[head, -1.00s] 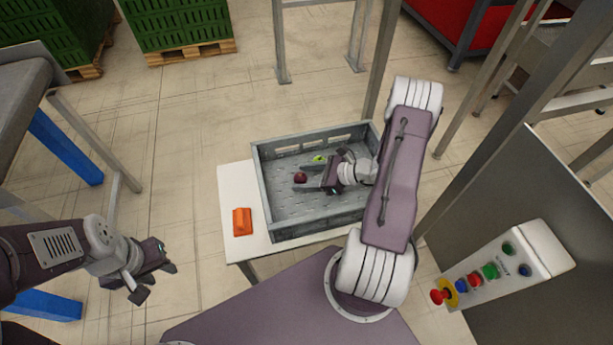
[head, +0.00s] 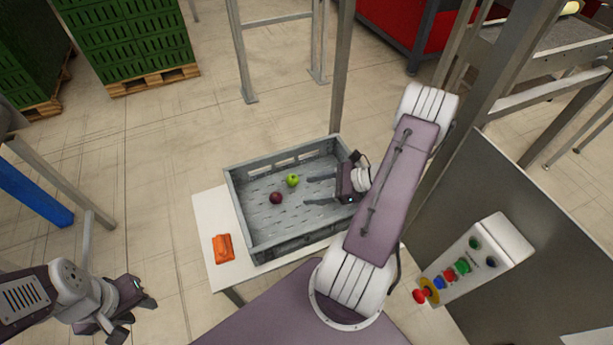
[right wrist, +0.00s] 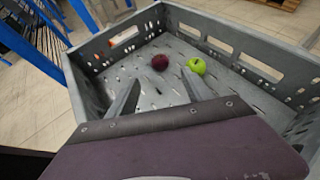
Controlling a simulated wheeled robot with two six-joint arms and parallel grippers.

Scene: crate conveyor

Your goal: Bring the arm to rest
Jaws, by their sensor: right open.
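My right gripper (head: 318,190) is open and empty over the right part of the grey crate (head: 235,205). In the right wrist view, its two fingers (right wrist: 160,98) are spread apart, with the crate (right wrist: 85,85) in front of them. A dark red round fruit (head: 276,198) and a green apple (head: 293,180) lie on the crate floor, apart from the fingers. Both also show in the right wrist view, the red one (right wrist: 160,62) left of the green one (right wrist: 196,66). My left gripper (head: 133,320) hangs empty at the lower left, with its fingers apart.
The crate stands on a white table (head: 208,215) with an orange object (head: 223,248) at its left. A control box (head: 478,262) with several buttons is at the right. A metal post (head: 342,70) rises behind the crate. Green crates (head: 130,40) stand on a pallet at the back left.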

